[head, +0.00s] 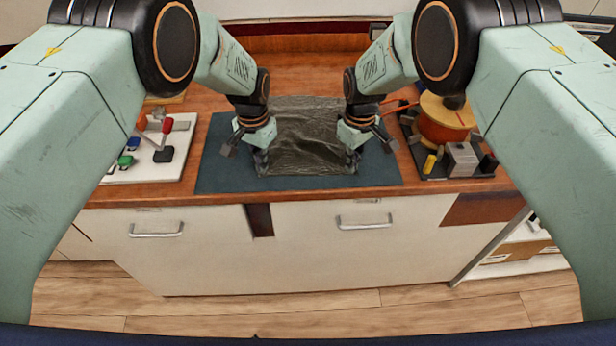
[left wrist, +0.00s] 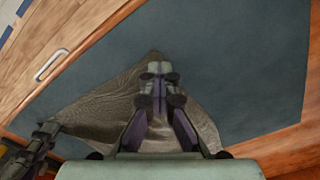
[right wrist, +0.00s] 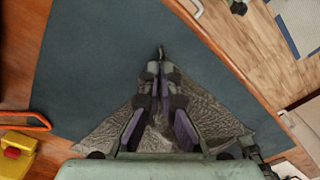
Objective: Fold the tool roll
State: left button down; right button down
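The tool roll (head: 303,130) is a dark grey, wrinkled cloth on a blue-grey mat (head: 220,178). It lies between my two grippers. My left gripper (head: 262,168) is at its front left corner, and my right gripper (head: 352,166) is at its front right corner. In the left wrist view the fingers (left wrist: 155,75) are together over a pointed corner of the cloth (left wrist: 95,118). In the right wrist view the fingers (right wrist: 158,75) are likewise together at a cloth corner (right wrist: 205,110). The cloth's underside is hidden.
A white board (head: 150,165) with coloured parts lies left of the mat. Right of it, a dark tray (head: 440,172) holds a cable spool (head: 445,125) and a grey block (head: 462,158). The mat's left strip and the floor in front are clear. White drawers face me.

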pick_arm(q)
jog(key=shift+r, duration=0.15)
pick_arm(e)
jog(key=shift+s, duration=0.1)
